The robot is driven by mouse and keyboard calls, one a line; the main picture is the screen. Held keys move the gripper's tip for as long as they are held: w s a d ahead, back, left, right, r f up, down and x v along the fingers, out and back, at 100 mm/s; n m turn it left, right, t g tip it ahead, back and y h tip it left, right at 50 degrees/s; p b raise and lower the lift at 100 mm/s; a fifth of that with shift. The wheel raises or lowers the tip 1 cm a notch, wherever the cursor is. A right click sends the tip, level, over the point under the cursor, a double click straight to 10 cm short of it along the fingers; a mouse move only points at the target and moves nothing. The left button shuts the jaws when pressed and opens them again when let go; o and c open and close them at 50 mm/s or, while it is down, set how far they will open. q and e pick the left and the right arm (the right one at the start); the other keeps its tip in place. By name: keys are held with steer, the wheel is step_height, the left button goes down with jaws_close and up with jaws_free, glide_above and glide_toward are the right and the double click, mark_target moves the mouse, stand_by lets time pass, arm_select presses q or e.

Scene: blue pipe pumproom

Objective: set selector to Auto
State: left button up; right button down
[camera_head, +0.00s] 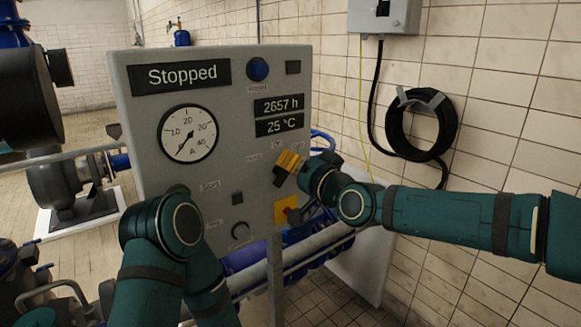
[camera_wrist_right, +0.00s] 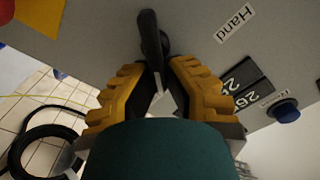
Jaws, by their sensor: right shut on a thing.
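The black selector handle (camera_wrist_right: 149,34) stands on the grey control panel (camera_head: 150,120), between the yellow fingertips of my right gripper (camera_wrist_right: 165,70). The right gripper is shut on it. A "Hand" label (camera_wrist_right: 234,23) is beside the handle in the right wrist view; no Auto label shows there. In the head view my right gripper (camera_head: 286,164) is at the panel's right side and covers most of the selector; the small labels above it are too small to read. The display (camera_head: 182,76) reads "Stopped". My left arm shows at lower left, but its gripper is not in view.
A yellow plate with a red button (camera_head: 285,211) is just below my right gripper. A dial gauge (camera_head: 187,133), a blue lamp (camera_head: 257,69) and readouts (camera_head: 279,116) are on the panel. A coiled black hose (camera_head: 446,125) hangs on the tiled wall.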

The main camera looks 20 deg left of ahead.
steer(key=shift+m, duration=0.3)
steer(key=c, duration=1)
jaws_free()
steer(key=shift+w, duration=0.1)
steer(key=shift+d, duration=0.1)
steer(key=v, duration=1.2)
